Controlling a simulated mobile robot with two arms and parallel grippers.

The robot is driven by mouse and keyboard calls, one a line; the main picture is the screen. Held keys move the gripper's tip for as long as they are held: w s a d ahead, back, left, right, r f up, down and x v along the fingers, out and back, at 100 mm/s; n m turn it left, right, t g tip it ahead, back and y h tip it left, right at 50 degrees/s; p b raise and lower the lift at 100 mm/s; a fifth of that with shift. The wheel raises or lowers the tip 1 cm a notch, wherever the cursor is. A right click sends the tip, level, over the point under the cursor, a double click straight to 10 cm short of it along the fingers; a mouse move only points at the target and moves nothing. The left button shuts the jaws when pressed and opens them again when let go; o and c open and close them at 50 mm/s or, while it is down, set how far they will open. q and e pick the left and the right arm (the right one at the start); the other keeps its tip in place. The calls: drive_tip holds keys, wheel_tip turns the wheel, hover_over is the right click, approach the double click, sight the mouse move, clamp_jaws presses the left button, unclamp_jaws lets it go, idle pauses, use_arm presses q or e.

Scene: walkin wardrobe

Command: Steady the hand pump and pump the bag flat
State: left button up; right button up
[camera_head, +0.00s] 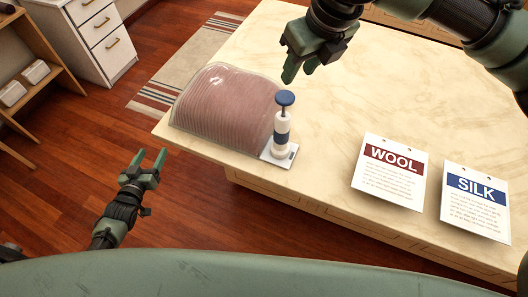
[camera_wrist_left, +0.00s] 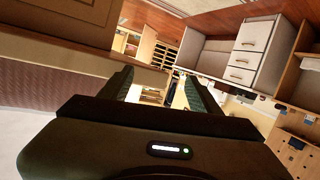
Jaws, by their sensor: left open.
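The hand pump (camera_head: 281,130) stands upright on the tabletop near its front left edge, with a white body, a blue knob on top and a flat white base. The bag (camera_head: 222,100) is clear plastic over pinkish folded cloth; it bulges up in a dome just left of and behind the pump. My left gripper (camera_head: 152,160) is open and empty, off the table's left front edge, left of the pump. My right gripper (camera_head: 297,73) is above the tabletop, behind and above the pump, apart from it; its finger gap is unclear. The left wrist view shows open fingers (camera_wrist_left: 160,88) with nothing between.
A WOOL card (camera_head: 390,170) and a SILK card (camera_head: 477,203) lie on the table (camera_head: 345,110) right of the pump. A white drawer cabinet (camera_head: 98,38) and wooden shelf (camera_head: 50,85) stand at the far left. A striped rug (camera_head: 190,58) lies behind the table's left side.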

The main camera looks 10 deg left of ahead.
sight(277, 141)
use_arm(q)
drive_tip(key=w+d+r+m+t+h, duration=0.1)
drive_tip(key=w+d+r+t+h, duration=0.15)
drive_tip(key=d+r, duration=0.45)
drive_tip(key=d+m+h, duration=0.1)
drive_tip(key=d, duration=0.3)
drive_tip(key=d+r+m+h, duration=0.1)
drive_tip(key=d, duration=0.4)
drive_tip(key=d+m+g+h, duration=0.1)
drive_tip(key=d+h, duration=0.1)
drive_tip(key=d, duration=0.3)
drive_tip(key=shift+s+d+r+m, duration=0.1)
drive_tip(key=shift+s+r+m, duration=0.1)
drive_tip(key=shift+s+m, duration=0.2)
drive_tip(key=s+d+r+m+h, duration=0.1)
drive_tip(key=d, duration=0.4)
drive_tip(key=s+d+r+m+g+h, duration=0.1)
drive_tip(key=d, duration=0.4)
drive_tip(key=s+d+m+h, duration=0.1)
drive_tip(key=d+h, duration=0.1)
drive_tip(key=d, duration=0.3)
drive_tip(key=shift+s+d+r+m+g, duration=0.25)
drive_tip(key=shift+s+d+r+m, duration=0.15)
drive_tip(key=x, duration=0.7)
drive_tip(key=shift+w+d, duration=0.2)
drive_tip(key=shift+w, duration=0.05)
